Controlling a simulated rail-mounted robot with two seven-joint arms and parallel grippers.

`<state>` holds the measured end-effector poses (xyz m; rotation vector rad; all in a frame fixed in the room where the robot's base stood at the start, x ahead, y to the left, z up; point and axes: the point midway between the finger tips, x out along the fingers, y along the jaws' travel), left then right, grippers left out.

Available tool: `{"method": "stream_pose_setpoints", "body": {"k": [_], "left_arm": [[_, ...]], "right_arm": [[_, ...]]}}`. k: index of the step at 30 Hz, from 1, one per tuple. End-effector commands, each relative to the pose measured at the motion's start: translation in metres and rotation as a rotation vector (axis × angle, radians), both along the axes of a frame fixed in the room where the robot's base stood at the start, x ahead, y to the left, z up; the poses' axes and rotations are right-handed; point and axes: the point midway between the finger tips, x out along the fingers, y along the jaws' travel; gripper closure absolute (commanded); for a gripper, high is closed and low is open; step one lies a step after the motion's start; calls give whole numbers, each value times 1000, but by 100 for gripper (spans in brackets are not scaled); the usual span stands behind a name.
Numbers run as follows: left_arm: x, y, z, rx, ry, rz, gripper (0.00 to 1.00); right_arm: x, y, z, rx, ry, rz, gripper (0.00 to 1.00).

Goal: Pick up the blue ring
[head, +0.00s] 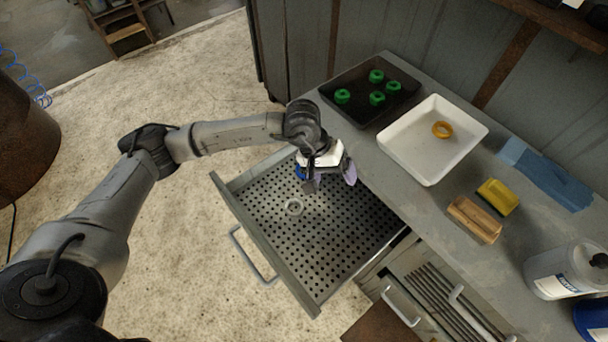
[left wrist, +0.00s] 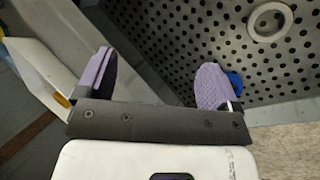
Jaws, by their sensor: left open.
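The blue ring (head: 299,172) lies in the open perforated drawer (head: 262,232), partly hidden by my left gripper in the head view. In the left wrist view, part of the blue ring (left wrist: 236,82) shows just behind the finger on the right. My left gripper (head: 330,180) is over the drawer's inner part near the counter edge. In the left wrist view, its purple-padded fingers (left wrist: 155,82) stand wide apart, with nothing between them. I cannot tell whether a finger touches the ring. My right gripper is not in view.
A grey ring (head: 293,207) also lies in the drawer.

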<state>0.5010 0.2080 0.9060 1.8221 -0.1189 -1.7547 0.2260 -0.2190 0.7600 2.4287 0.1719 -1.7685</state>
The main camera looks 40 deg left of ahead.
Motion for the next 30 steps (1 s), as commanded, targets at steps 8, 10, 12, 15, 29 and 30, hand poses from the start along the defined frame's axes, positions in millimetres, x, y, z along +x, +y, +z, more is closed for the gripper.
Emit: {"method": "stream_pose_setpoints", "body": {"k": [8, 10, 12, 15, 29, 30], "left_arm": [[20, 98, -1, 445, -33, -103, 13], [20, 109, -1, 490, -28, -112, 13], [21, 115, -6, 515, -23, -117, 13], [23, 117, -21, 525, -19, -120, 13], [30, 118, -80, 521, -22, -118, 13], [30, 118, -82, 521, -22, -118, 13]], "right_arm": [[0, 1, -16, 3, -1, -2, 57], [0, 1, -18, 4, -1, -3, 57], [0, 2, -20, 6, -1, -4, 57], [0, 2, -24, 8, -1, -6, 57], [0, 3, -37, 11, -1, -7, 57], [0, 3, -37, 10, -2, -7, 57]]}}
